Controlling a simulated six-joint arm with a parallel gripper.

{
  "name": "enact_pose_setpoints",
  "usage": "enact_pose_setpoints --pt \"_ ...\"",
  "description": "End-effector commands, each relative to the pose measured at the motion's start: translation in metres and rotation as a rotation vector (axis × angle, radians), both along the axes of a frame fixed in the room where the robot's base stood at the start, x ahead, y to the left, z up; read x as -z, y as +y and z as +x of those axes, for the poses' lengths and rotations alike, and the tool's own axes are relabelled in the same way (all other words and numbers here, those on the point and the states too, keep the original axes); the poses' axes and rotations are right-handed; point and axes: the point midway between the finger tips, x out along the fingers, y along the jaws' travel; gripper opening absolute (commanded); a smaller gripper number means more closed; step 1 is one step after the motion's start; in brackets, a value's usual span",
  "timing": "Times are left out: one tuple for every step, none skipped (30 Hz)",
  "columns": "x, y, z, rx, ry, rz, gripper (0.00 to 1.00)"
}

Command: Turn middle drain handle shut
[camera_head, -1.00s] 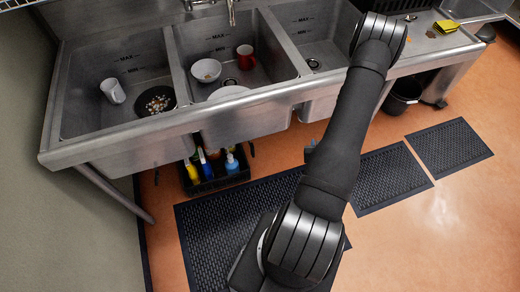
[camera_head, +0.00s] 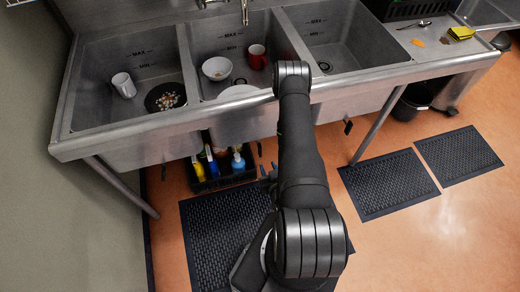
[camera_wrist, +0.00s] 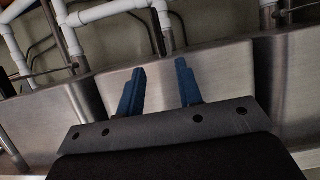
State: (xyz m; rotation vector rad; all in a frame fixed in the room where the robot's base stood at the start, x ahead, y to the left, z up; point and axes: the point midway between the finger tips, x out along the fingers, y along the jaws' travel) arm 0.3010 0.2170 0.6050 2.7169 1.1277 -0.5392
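The steel sink (camera_head: 125,122) has three basins in the head view. A small dark handle, the middle drain handle (camera_head: 260,148), shows below the front of the middle basin; whether it is open or shut is unclear. My gripper (camera_head: 268,172) is low in front of the middle basin, just below that handle in the picture. In the wrist view my gripper (camera_wrist: 160,66) has two blue fingers standing apart with nothing held.
Another dark handle (camera_head: 348,127) hangs below the right basin. A black crate (camera_head: 226,181) of bottles stands on the floor beneath the sink, close to my gripper's left. White pipes (camera_wrist: 105,12) cross the wrist view. A black mat (camera_head: 215,232) lies in front.

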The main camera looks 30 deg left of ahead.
Motion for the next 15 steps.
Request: enact_pose_setpoints --pt "0.003 0.009 0.008 -0.004 -0.003 0.002 0.33" --pt "0.005 0.013 0.012 -0.003 -0.005 0.003 0.33" --pt "0.009 0.019 0.018 -0.003 -0.004 0.003 0.33" --pt "0.012 0.024 0.023 -0.003 -0.004 0.003 0.33" --pt "0.014 0.028 0.027 -0.003 -0.004 0.003 0.33" --pt "0.018 0.033 0.033 -0.001 -0.004 0.002 0.33" --pt "0.020 0.037 0.037 -0.001 -0.003 0.002 0.33" --pt "0.023 0.042 0.041 -0.001 -0.003 0.002 0.33" --pt "0.026 0.047 0.047 -0.001 -0.002 0.002 0.33" --pt "0.028 0.052 0.051 0.000 -0.003 0.002 0.33" --pt "0.031 0.055 0.055 0.000 -0.002 0.001 0.33" --pt "0.034 0.060 0.060 0.001 -0.003 0.001 0.33" --pt "0.036 0.064 0.063 0.000 -0.002 0.001 0.33" --pt "0.038 0.067 0.067 0.000 -0.002 0.002 0.33" --pt "0.040 0.071 0.071 0.000 -0.001 0.001 0.33"
